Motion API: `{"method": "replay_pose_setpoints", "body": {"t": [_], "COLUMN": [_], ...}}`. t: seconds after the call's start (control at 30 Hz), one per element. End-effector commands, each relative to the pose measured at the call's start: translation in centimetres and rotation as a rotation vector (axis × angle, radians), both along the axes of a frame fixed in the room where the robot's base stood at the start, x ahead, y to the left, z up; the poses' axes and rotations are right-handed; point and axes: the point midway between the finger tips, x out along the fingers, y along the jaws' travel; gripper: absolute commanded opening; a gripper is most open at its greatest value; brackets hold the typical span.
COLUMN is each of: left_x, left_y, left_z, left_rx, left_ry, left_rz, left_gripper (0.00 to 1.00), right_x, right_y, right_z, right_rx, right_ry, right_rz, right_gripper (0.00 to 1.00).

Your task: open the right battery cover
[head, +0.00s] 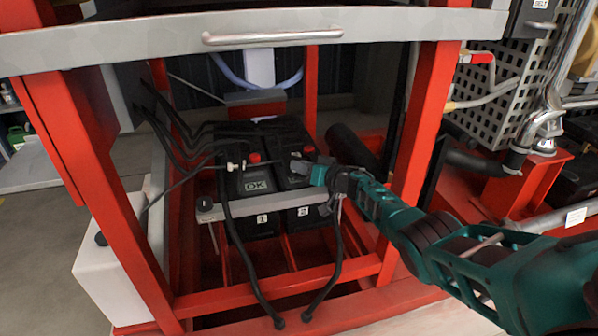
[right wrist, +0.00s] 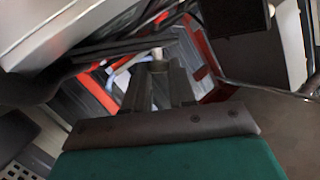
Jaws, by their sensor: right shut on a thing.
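Two dark batteries stand side by side in the red frame in the head view, the left one (head: 258,188) marked 1 and the right one (head: 290,184) marked 2. A red cap (head: 308,150) shows at the back of the right battery's top. My right gripper (head: 299,165) reaches in from the right over this battery. Its fingers are shut on a small pale part (right wrist: 157,53) in the right wrist view, which seems to be the right battery cover. The fingers hide most of that part. My left gripper is not in view.
A grey bar (head: 272,206) crosses the battery fronts. Black cables (head: 227,220) hang in front. A red post (head: 425,120) stands close to my right arm, and a grey panel edge with a handle (head: 272,37) lies above the opening.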

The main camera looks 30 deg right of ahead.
Motion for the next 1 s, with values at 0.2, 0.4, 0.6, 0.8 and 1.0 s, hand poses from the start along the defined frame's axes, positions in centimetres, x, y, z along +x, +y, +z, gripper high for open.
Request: {"method": "replay_pose_setpoints", "body": {"t": [0.2,0.4,0.6,0.8,1.0], "left_x": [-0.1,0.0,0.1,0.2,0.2], "left_y": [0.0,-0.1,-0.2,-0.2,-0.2], "left_z": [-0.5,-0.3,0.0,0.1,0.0], "left_rx": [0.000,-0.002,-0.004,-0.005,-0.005], "left_ry": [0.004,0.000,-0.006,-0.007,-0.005], "left_rz": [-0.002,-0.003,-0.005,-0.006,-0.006], "left_gripper": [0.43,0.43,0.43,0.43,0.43], "right_x": [-0.2,-0.3,-0.4,-0.4,-0.4], "right_y": [-0.8,-1.2,-1.3,-1.3,-1.3], "right_z": [0.4,0.7,0.8,0.8,0.8], "right_rx": [0.111,0.164,0.178,0.178,0.178], "right_ry": [-0.028,-0.042,-0.044,-0.044,-0.044], "right_rz": [0.000,0.000,0.000,0.000,0.000], "right_gripper": [0.00,0.00,0.00,0.00,0.36]}}
